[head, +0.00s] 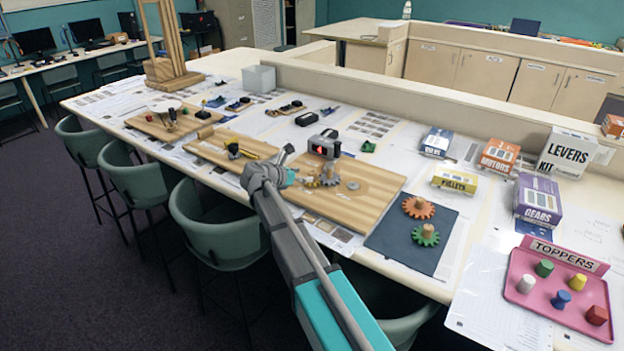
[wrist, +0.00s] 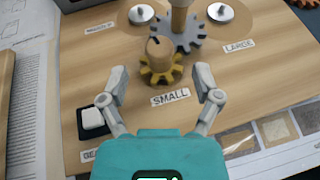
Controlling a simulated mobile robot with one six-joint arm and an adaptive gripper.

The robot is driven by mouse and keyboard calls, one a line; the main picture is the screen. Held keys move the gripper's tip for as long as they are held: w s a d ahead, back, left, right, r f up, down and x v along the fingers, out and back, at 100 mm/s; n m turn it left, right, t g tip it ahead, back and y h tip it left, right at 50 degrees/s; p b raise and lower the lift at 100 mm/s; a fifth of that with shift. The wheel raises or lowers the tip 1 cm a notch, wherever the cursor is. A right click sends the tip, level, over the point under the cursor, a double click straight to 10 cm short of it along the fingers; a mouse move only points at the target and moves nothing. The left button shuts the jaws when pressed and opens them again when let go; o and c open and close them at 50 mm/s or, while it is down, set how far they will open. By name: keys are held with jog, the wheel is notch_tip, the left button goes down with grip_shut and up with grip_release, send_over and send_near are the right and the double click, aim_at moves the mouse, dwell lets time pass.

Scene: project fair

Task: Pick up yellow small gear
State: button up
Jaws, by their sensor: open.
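The yellow small gear (wrist: 161,68) lies on the wooden board (wrist: 235,80) behind a label reading SMALL, with a wooden peg rising at its middle. It touches or nearly touches a larger grey gear (wrist: 181,36) just behind it. My gripper (wrist: 164,84) is open, its two fingers spread to the left and right of the SMALL label, with the yellow gear ahead between them and not gripped. In the head view my gripper (head: 287,158) is over the left part of the gear board, and the yellow gear (head: 312,183) shows small beside the grey gear (head: 328,177).
Two metal discs (wrist: 141,14) (wrist: 221,13) flank the grey gear. A white button on a black base (wrist: 92,118) is at the board's left. Orange and green gears (head: 418,208) (head: 426,235) lie on a dark mat to the right. A grey device (head: 324,144) stands behind the gears.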

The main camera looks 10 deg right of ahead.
aim_at(309, 175)
jog(key=shift+b+x, duration=0.8)
jog(key=shift+x, duration=1.5)
jog(key=c, duration=1)
